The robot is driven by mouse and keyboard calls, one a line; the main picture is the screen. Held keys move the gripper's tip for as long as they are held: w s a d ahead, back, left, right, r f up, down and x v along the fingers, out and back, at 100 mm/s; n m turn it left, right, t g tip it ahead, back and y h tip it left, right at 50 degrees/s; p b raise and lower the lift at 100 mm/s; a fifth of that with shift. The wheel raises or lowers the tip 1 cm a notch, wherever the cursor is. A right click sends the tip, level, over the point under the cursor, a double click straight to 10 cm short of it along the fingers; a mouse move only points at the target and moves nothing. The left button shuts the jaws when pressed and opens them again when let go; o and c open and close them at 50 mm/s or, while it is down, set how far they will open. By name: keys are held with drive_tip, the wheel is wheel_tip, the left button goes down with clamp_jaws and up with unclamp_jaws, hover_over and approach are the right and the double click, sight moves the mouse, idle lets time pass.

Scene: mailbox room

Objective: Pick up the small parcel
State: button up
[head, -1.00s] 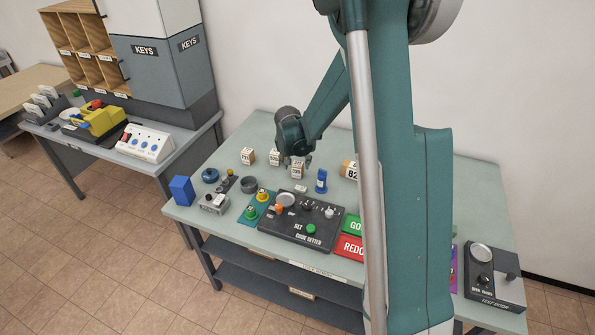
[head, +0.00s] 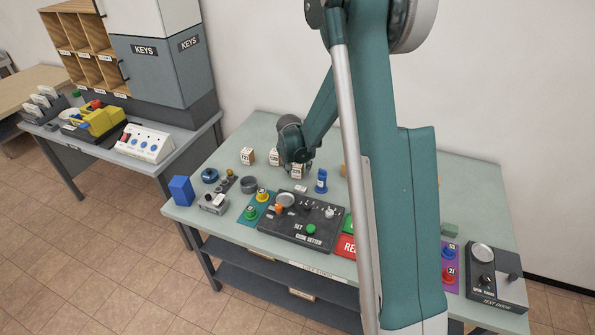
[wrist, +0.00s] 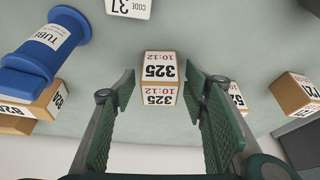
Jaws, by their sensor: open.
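A small brown parcel (wrist: 160,78) with white labels reading 325 is centred between my gripper's fingers in the wrist view. My gripper (wrist: 160,108) is open, one finger on each side of the parcel, with gaps visible between finger and parcel. In the head view my gripper (head: 297,166) is low over the table, at a small parcel (head: 297,173) that it partly covers.
Other parcels stand close by: one (head: 248,156) to the left, and one (wrist: 292,92) at the wrist view's right. The code setter panel (head: 290,234) lies in front.

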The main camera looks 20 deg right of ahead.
sight(297, 164)
drive_tip(key=c, duration=1)
drive_tip(key=shift+r+p, duration=0.75)
drive_tip(key=shift+r, duration=4.25)
